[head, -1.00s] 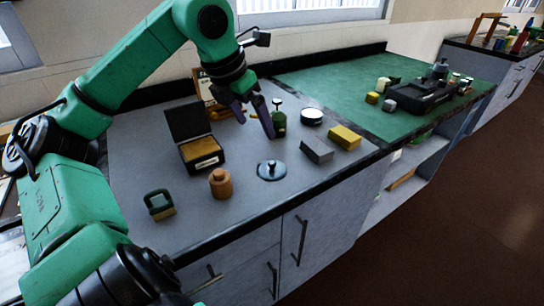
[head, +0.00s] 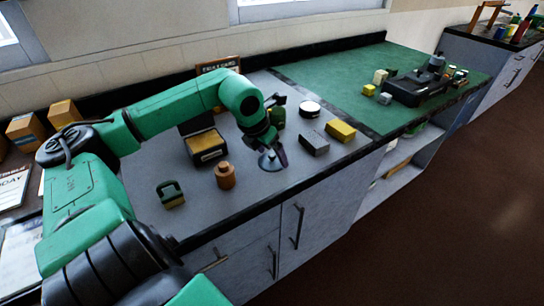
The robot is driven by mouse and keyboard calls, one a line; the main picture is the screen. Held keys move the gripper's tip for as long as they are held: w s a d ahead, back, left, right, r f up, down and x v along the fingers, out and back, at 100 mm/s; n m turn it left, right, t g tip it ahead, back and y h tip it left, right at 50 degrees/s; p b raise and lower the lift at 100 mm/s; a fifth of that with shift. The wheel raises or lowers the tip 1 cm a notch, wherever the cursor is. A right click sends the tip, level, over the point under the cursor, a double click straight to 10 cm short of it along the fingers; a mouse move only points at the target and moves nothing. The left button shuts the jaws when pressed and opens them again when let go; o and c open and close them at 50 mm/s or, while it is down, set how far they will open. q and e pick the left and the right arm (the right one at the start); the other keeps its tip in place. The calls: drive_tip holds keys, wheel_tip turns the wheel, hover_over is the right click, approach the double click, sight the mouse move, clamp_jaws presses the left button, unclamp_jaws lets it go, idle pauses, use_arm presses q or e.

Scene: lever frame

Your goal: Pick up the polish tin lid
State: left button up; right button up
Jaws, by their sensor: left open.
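The polish tin lid appears to be the grey-blue disc with a knob (head: 269,166) near the front of the grey worktop. My left gripper (head: 273,153) is open and points down right over it. The fingers hide the knob and part of the disc, so I cannot tell whether they touch it. A round tin with a pale top and dark side (head: 309,109) stands farther back to the right. My right gripper is not in view.
Near the lid stand a brown bottle (head: 225,175), a grey block (head: 314,143), a yellow block (head: 341,130) and an open black box (head: 207,147). The green mat (head: 335,84) has free room.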

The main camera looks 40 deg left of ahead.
use_arm(q)
drive_tip(key=shift+s, duration=0.1)
clamp_jaws()
